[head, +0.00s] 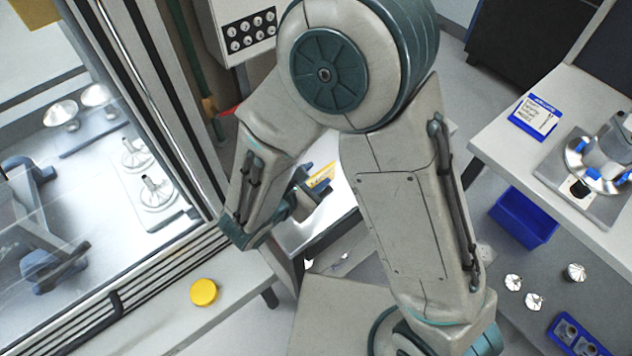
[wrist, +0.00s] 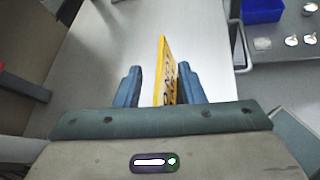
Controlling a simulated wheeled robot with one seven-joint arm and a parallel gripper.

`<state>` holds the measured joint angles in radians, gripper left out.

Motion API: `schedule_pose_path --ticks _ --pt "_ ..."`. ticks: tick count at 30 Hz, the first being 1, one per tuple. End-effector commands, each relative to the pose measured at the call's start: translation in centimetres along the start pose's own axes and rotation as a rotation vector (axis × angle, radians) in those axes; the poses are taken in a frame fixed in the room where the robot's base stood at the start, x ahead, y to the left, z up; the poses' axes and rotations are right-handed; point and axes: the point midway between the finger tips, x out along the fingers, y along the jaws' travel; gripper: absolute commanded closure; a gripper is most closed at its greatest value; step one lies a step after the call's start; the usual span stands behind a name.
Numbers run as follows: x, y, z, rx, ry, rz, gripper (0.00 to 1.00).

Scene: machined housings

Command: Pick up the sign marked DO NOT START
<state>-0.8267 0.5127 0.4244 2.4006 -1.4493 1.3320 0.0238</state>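A yellow sign (wrist: 167,75) with black lettering stands on edge between the fingers of my gripper (wrist: 160,88) in the wrist view. The lettering is seen at a steep angle and I cannot read it in full. The sign is close to the right finger, and a clear gap shows between it and the left finger, so my gripper is open around it. In the head view, part of the sign (head: 321,176) shows beside my gripper (head: 312,187), over a white table (head: 318,232). My arm hides much of that table.
At the right are a bench (head: 560,180) with a blue-and-white card (head: 534,117), a blue bin (head: 523,217) and metal parts (head: 534,301). The table beyond my gripper looks clear.

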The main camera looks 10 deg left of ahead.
Motion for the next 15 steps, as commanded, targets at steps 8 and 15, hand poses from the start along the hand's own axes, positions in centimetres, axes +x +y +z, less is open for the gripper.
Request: schedule_pose_path --ticks 8,15 --pt "-0.03 0.0 -0.03 0.0 0.0 0.0 1.0" --pt "-0.03 -0.01 -0.12 0.0 0.003 0.0 1.0"
